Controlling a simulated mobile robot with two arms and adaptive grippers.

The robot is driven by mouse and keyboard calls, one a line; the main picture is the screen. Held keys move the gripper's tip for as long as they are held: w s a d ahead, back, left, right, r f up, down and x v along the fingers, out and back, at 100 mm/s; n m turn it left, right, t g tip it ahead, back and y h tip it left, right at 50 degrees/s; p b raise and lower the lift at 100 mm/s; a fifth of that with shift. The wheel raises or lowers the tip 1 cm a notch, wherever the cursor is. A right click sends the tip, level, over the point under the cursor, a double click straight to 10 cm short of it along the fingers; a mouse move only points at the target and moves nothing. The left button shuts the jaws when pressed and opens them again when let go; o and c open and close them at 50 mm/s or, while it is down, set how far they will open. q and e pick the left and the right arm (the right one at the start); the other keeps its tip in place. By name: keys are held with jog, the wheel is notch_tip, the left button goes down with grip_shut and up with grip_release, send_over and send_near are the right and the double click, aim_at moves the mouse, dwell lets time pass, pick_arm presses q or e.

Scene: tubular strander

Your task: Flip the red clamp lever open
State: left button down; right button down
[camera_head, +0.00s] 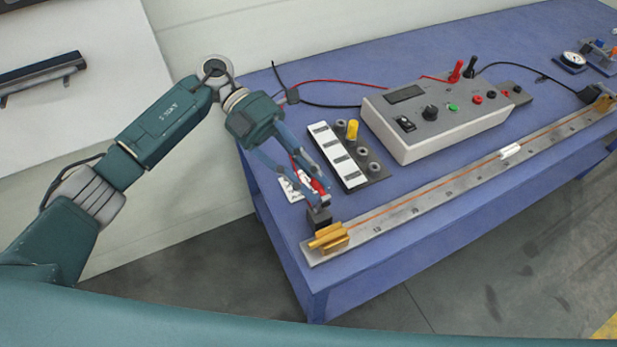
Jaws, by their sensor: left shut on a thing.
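My left gripper (315,192) reaches down from the upper left to the near left end of the long metal bar. Its blue fingers are shut on a red piece, the red clamp lever (318,186), which shows between them. The fingers cover part of the lever, so its exact angle is hard to tell. Just below the fingertips is a dark block (319,217), with a brass-coloured clamp (328,238) beside it on the bar. My right gripper is not in view.
The graduated bar (420,192) runs along the blue table's (450,45) front edge, carrying an orange wire. A grey meter box (440,112) with red and black plugs stands behind it. A sample tray (376,170) and a white-and-red paper (289,188) lie near the gripper.

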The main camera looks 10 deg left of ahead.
pick_arm(q)
jog(key=shift+w+d+r, duration=0.1)
jog(key=shift+w+r, duration=0.1)
jog(key=shift+r, duration=0.2)
jog(key=c, duration=1.6)
grip_release()
jog(key=shift+f, duration=0.25)
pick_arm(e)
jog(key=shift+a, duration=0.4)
pick_arm(q)
jog(key=v, duration=1.2)
jog(key=shift+w, duration=0.1)
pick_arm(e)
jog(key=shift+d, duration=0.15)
